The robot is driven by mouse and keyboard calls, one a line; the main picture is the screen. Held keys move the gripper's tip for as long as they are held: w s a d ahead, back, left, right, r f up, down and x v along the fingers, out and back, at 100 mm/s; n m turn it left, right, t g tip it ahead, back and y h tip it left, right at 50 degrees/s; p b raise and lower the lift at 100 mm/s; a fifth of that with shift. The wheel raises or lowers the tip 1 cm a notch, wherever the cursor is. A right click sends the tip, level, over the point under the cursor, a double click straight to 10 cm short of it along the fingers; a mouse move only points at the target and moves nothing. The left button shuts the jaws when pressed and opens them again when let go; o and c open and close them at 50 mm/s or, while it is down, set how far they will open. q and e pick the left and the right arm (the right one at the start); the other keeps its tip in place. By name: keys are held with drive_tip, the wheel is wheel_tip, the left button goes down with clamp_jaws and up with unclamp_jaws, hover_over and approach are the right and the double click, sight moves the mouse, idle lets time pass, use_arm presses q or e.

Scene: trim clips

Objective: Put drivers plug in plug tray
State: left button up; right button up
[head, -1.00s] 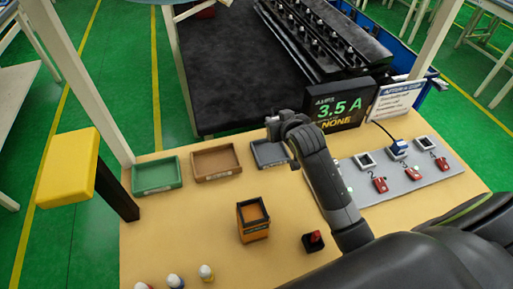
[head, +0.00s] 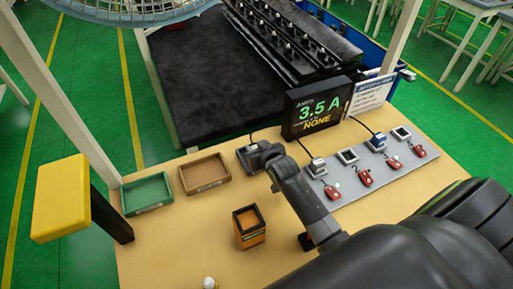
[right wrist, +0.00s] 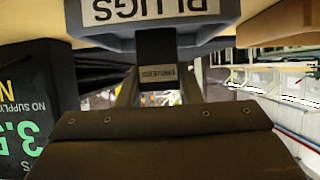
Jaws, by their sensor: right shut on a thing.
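My right gripper (head: 256,156) is over the right part of the grey-blue plug tray (head: 243,161) in the head view and hides some of it. In the right wrist view, the gripper (right wrist: 157,88) is shut on a dark plug (right wrist: 157,48) with a small label that seems to read "DRIVERS". The tray's "PLUGS" label (right wrist: 150,10) shows upside down at the top, just beyond the plug. I cannot tell whether the plug touches the tray. My left gripper is not in view.
A brown tray (head: 229,171) and a green tray (head: 169,197) stand left of the plug tray. An orange box (head: 250,239) is in front. A socket panel (head: 350,190) holds a white plug (head: 316,166) and blue plug (head: 377,143).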

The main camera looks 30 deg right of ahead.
drive_tip(key=shift+f, duration=0.25)
drive_tip(key=shift+f, duration=0.15)
drive_tip(key=o, duration=1)
drive_tip(key=shift+s+r, duration=0.1)
drive_tip(key=shift+r, duration=0.1)
drive_tip(key=b+v, duration=0.1)
drive_tip(key=v, duration=1)
drive_tip(key=shift+s+r, duration=0.2)
drive_tip(key=shift+s, duration=0.15)
